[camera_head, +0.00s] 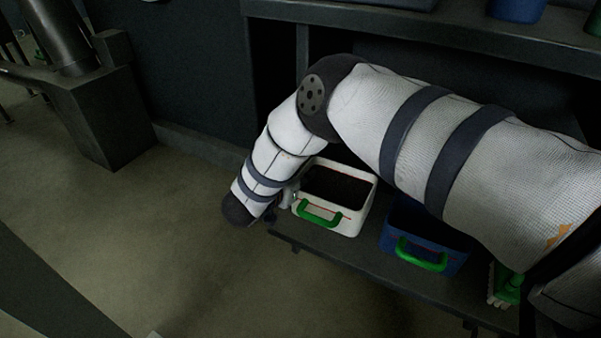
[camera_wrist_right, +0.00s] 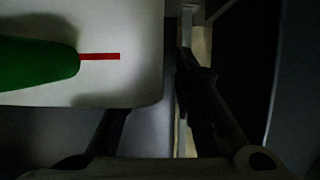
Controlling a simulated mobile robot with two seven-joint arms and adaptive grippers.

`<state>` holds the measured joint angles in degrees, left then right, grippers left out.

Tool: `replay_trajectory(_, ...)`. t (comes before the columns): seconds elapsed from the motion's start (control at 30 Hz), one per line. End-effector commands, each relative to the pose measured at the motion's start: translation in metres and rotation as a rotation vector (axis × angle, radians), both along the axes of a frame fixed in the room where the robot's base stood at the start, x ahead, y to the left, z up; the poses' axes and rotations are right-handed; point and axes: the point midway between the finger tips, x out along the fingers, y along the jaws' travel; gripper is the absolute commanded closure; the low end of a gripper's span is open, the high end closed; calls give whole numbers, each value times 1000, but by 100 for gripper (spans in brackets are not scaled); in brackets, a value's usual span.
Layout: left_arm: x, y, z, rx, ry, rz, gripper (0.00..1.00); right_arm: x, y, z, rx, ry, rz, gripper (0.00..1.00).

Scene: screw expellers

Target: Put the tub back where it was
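A white tub (camera_head: 349,223) with a green handle and dark contents stands on the low shelf in the head view. Its white wall (camera_wrist_right: 120,25) and green handle (camera_wrist_right: 35,63) fill the left of the right wrist view. A blue tub (camera_head: 455,262) with a green handle stands to its right, partly behind my right arm. My right gripper (camera_head: 288,194) is at the white tub's left side, mostly hidden by my forearm. In the wrist view its fingers (camera_wrist_right: 155,118) are spread apart; one passes out of sight behind the tub's lower edge. Whether it touches is unclear. My left gripper is out of view.
The low shelf (camera_head: 330,245) has a green brush (camera_head: 508,287) at its right end. An upper shelf (camera_head: 420,28) overhangs the tubs and carries a blue container (camera_head: 517,9). A dark machine base (camera_head: 100,115) stands at left. The floor (camera_head: 190,220) in front is clear.

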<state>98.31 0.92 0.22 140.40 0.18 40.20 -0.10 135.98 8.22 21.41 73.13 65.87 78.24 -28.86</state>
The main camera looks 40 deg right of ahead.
Motion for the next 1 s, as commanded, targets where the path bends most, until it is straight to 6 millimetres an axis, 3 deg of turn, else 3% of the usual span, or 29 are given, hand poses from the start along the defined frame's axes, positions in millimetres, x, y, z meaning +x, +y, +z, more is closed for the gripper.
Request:
replay_trajectory(0.2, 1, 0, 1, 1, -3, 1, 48, 0, 0, 4, 0, -2, 1, 75)
replay_trajectory(0.27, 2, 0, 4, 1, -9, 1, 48, -2, 8, 8, 2, -2, 2, 75)
replay_trajectory(0.5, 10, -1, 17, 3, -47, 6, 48, -24, 64, 35, 1, -3, 5, 75)
replay_trajectory(0.7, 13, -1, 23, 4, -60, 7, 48, -38, 96, 47, 0, -2, 1, 75)
replay_trajectory(1.0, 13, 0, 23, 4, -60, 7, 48, -41, 103, 48, 0, 0, -1, 75)
